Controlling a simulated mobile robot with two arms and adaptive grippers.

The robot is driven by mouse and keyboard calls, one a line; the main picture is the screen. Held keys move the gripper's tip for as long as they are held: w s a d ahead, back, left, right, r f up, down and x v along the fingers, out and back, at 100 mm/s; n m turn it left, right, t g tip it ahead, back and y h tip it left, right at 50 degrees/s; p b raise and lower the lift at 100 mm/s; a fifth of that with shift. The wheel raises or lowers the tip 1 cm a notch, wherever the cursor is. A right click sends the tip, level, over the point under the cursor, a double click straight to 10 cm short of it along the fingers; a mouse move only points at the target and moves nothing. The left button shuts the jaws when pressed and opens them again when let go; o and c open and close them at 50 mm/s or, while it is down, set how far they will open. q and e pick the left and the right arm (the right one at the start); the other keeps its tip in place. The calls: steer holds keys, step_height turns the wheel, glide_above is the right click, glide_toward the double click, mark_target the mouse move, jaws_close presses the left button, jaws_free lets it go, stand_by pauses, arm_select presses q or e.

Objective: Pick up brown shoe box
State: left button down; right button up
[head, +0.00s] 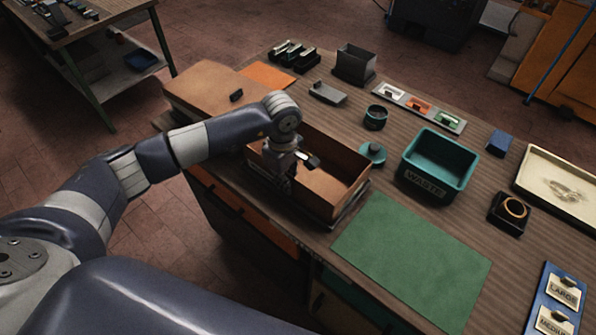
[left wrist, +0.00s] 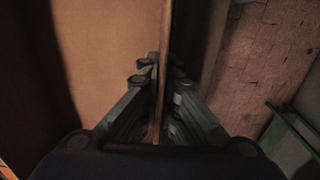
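The brown shoe box (head: 343,160) is open-topped and stands on the wooden workbench near its front edge. My left gripper (head: 287,182) reaches down at the box's near left wall. In the left wrist view, my left gripper (left wrist: 161,82) has one finger on each side of the thin brown wall (left wrist: 165,35), closed in close against it. The box's inner floor (left wrist: 110,45) shows to the left of the wall, and the tiled floor to the right. The fingertips are partly hidden in the head view. My right gripper is not in view.
A brown flat-topped box or lid (head: 205,82) lies left of the shoe box. A green mat (head: 412,255) lies to the right, with a teal waste bin (head: 438,160) behind it. A small teal lidded piece (head: 373,153) stands close to the box's right side.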

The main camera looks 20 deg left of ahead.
arm_select(q)
steer(key=shift+w+r+b, duration=0.1)
steer(key=shift+r+b, duration=0.3)
steer(key=shift+r, duration=0.05)
step_height(320, 180, up, 2)
steer(key=shift+b, duration=0.9)
steer(key=s+a+r+b, duration=0.1)
steer(key=s+r+b, duration=0.1)
steer(key=s, duration=0.6)
steer(key=s+a+r+b, duration=0.1)
steer(key=s+r+b, duration=0.2)
steer(key=s, duration=0.5)
